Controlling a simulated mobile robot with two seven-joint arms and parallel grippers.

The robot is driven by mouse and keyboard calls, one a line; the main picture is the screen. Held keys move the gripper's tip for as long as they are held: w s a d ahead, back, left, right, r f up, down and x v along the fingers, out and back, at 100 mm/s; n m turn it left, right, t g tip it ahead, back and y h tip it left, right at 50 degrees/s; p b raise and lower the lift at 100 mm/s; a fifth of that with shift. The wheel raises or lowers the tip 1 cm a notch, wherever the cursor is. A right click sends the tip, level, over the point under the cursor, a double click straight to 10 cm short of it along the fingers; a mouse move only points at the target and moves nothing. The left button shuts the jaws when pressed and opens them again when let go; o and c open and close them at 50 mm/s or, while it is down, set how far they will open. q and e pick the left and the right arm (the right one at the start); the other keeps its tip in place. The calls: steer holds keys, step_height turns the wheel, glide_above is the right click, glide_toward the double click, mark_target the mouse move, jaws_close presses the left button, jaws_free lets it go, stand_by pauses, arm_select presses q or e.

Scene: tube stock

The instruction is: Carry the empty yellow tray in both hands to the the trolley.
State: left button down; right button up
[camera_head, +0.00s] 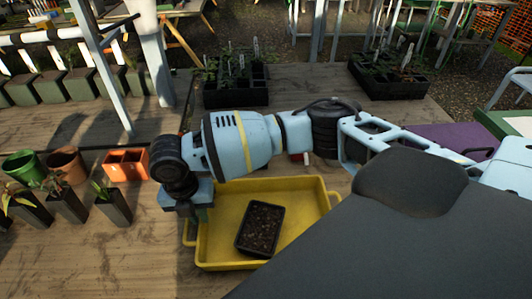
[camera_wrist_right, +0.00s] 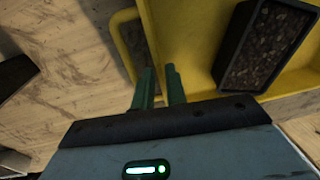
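The yellow tray (camera_head: 225,250) lies on the wooden table, with loop handles at its left and right ends. It is not empty: a black pot of dark soil (camera_head: 261,228) stands in it. My right gripper (camera_head: 188,218) is at the tray's left end, by the handle. In the right wrist view, its two green fingers (camera_wrist_right: 160,88) have a narrow gap between them, over the yellow rim by the handle loop (camera_wrist_right: 124,45). I cannot tell whether they press on the rim. My left gripper is out of view. I cannot make out the trolley for certain.
Orange pots (camera_head: 125,165), a green pot (camera_head: 22,166) and several dark planted pots (camera_head: 114,206) stand left of the tray. Black seedling trays (camera_head: 235,92) stand behind. A purple surface (camera_head: 440,140) is at the right. Bare table lies at the front left.

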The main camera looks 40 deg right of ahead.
steer(key=shift+d+f, duration=0.15)
steer(key=shift+f, duration=1.15)
steer(key=shift+d+f, duration=0.15)
steer(key=shift+f, duration=1.1)
steer(key=shift+c, duration=0.4)
jaws_close()
steer(key=shift+r, duration=0.1)
